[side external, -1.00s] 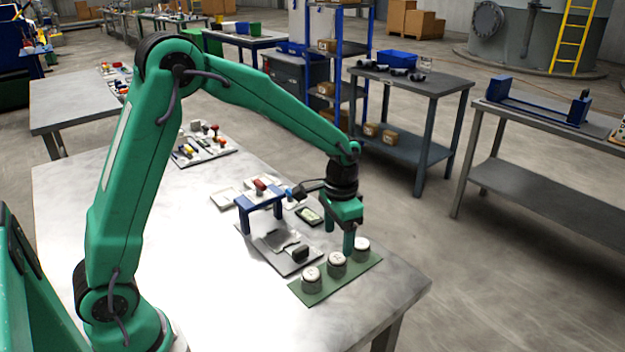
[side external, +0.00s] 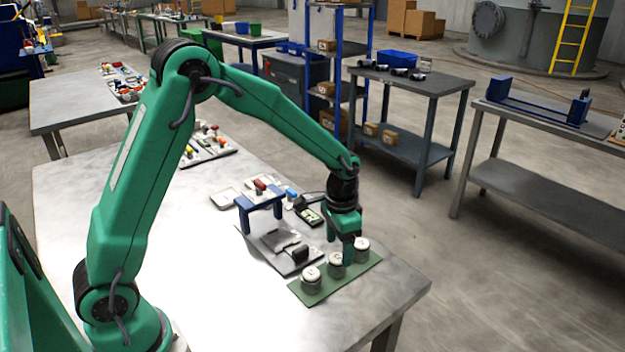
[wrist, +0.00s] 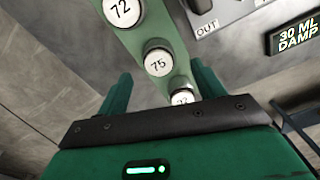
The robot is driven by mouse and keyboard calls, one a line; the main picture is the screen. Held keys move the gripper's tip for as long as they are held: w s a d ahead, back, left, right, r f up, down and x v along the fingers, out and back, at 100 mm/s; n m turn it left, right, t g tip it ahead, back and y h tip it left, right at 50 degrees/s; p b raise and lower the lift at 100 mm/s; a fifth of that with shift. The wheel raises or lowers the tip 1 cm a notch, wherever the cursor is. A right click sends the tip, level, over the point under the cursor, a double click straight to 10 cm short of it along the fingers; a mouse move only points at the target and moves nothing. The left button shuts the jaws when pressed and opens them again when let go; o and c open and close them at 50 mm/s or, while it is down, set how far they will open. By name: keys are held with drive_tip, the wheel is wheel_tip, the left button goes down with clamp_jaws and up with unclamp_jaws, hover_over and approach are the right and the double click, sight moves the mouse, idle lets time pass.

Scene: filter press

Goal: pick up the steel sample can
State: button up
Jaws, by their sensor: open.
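Three short cylindrical sample cans with white lids stand in a row on a green mat. In the side view they are the left can (side external: 311,281), the middle can (side external: 335,265) and the right can (side external: 362,250). My gripper (side external: 340,247) is open and empty, pointing down just above and behind the row, with one finger close to the middle and right cans. In the wrist view a can marked 75 (wrist: 158,61) and a can marked 72 (wrist: 121,10) lie ahead. A third can (wrist: 182,96) shows between the fingers, its label partly hidden by my gripper.
The green mat (side external: 352,279) lies near the table's front corner. Behind it is a grey plate (side external: 268,243) with a dark block (side external: 300,253) and a blue bridge-shaped stand (side external: 260,200). The table's left part is clear.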

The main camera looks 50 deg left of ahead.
sight(338, 257)
drive_tip(key=shift+f, duration=2.35)
drive_tip(key=shift+c, duration=0.2)
drive_tip(key=c, duration=1.1)
